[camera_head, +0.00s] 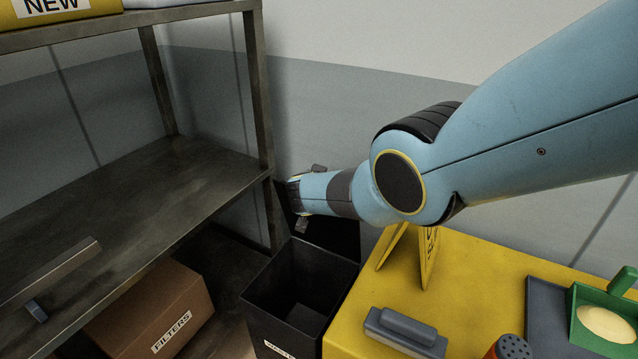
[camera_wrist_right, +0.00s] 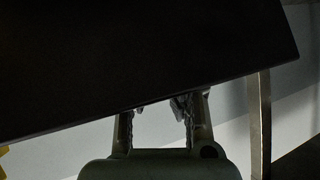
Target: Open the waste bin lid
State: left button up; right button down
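The black waste bin (camera_head: 262,318) stands on the floor between the shelf and the yellow table, and I see into its dark, open inside. Its black lid (camera_head: 338,236) stands raised at the back of the bin. My right gripper (camera_head: 298,202) is at the raised lid, partly hidden by my own wrist. In the right wrist view the lid (camera_wrist_right: 130,60) is a dark slab across the top that covers the fingertips. The fingers of my right gripper (camera_wrist_right: 160,112) are spread apart there. My left gripper is not in view.
A metal shelf (camera_head: 130,190) stands at the left, with a cardboard box (camera_head: 160,305) below it. The yellow table (camera_head: 470,275) at the right holds a folded yellow sign (camera_head: 428,258), a grey block-like item (camera_head: 405,330) and a green scoop-like item (camera_head: 600,318).

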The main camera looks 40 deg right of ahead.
jog(key=shift+s+d+f, duration=0.1)
jog(key=shift+s+f, duration=0.85)
jog(key=shift+f, duration=0.2)
jog(key=c, duration=1)
grip_release()
jog(key=shift+s, duration=0.15)
jog(key=shift+a+r, duration=0.1)
jog(key=shift+a, duration=0.2)
jog(key=shift+a+r, duration=0.15)
jog(key=shift+a, duration=0.1)
jog(key=shift+s+a+r, duration=0.25)
jog(key=shift+a+r, duration=0.1)
jog(key=shift+a, duration=0.1)
jog(key=r+v, duration=0.2)
jog(key=v, duration=0.8)
jog(key=shift+w+d, duration=0.3)
jog(key=shift+d, duration=0.15)
jog(key=shift+f, duration=0.1)
